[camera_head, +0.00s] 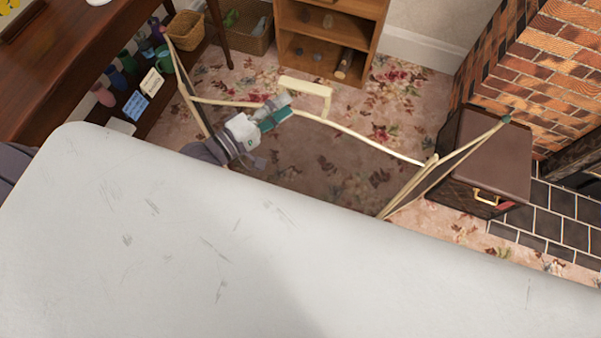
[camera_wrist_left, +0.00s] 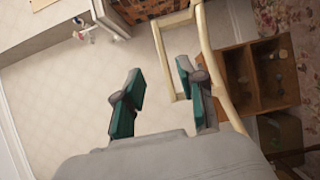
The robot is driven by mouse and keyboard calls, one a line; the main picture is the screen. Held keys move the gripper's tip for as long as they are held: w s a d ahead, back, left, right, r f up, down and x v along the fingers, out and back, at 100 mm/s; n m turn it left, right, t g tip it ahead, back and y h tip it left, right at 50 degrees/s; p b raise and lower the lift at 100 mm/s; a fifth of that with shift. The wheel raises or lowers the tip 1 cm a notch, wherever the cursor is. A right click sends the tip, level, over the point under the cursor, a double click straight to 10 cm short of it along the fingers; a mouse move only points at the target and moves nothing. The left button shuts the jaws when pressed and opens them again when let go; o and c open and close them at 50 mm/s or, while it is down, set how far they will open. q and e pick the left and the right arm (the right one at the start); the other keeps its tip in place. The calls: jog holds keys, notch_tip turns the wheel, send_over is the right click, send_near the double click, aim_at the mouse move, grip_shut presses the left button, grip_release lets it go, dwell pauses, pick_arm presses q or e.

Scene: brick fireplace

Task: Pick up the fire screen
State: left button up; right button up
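The fire screen is a folding screen with a pale gold frame (camera_head: 365,138) and dark panels, standing on the carpet in the head view. Its side panels angle toward me, and a squared loop handle (camera_head: 318,88) rises from its top middle. My left gripper (camera_head: 275,112) is at the top rail, just left of the handle. In the left wrist view, its two teal-padded fingers (camera_wrist_left: 160,98) are apart. The handle (camera_wrist_left: 163,60) shows beyond them, one bar appearing between the fingers; contact cannot be told. My right gripper is not in view.
A wooden shelf unit (camera_head: 328,40) stands behind the screen. A dark chest (camera_head: 490,150) is beside the right panel, near the brick fireplace (camera_head: 550,70). A wooden desk (camera_head: 70,50) with mugs and cards beneath it is at left, near wicker baskets (camera_head: 186,32).

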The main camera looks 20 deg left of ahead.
aim_at(312, 88)
pick_arm(q)
jog(key=p+x, duration=0.1)
jog(key=x, duration=0.8)
jog(key=shift+a+f, duration=0.1)
jog(key=shift+f, duration=0.1)
grip_shut()
jog(key=shift+w+r, duration=0.1)
jog(key=shift+r, duration=0.2)
